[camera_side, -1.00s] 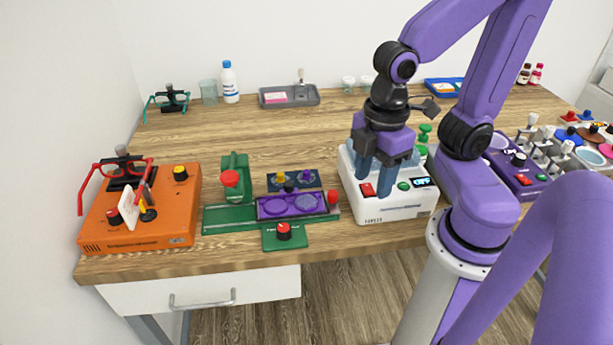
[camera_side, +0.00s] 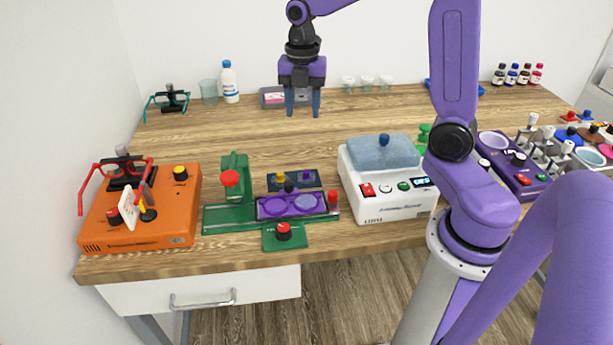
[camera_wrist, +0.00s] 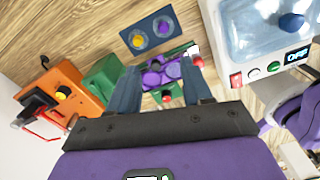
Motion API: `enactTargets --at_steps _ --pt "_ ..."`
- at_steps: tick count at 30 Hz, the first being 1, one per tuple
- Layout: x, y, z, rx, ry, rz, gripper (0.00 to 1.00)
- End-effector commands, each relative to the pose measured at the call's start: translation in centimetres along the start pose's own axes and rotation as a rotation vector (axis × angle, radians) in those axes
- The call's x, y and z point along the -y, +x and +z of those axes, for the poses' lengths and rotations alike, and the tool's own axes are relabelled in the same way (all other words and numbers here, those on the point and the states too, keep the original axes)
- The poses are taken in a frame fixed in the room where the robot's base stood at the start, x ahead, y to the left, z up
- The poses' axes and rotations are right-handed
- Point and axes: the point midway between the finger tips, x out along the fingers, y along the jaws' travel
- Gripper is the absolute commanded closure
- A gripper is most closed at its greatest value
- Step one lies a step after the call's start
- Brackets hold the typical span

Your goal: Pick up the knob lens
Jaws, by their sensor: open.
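Small knobbed pieces with a yellow knob (camera_side: 280,177) and a purple knob (camera_side: 307,176) sit on a dark blue plate; the wrist view shows round lenses under the yellow knob (camera_wrist: 138,40) and the purple knob (camera_wrist: 164,27). A purple tray (camera_side: 262,210) with two round lenses lies in front of the plate, on a green base. I cannot tell which piece is the knob lens. My gripper (camera_side: 302,112) is open and empty, pointing down, high above the table behind these pieces. In the wrist view its fingers (camera_wrist: 160,72) frame the purple tray.
A white cleaner box (camera_side: 385,205) with a blue-knobbed translucent lid (camera_side: 384,152) stands to the right. An orange box (camera_side: 140,225) with red spectacle frames stands left. A green stand (camera_side: 234,180) rises beside the tray.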

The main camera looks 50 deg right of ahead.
Motion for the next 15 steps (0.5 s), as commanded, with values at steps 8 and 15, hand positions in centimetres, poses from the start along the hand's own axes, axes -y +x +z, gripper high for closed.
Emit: enactTargets --at_steps 8,15 --pt "0.1 3.2 0.3 -0.002 -0.016 -0.006 0.51" --pt "0.1 7.7 0.3 -0.003 -0.015 -0.007 0.51"
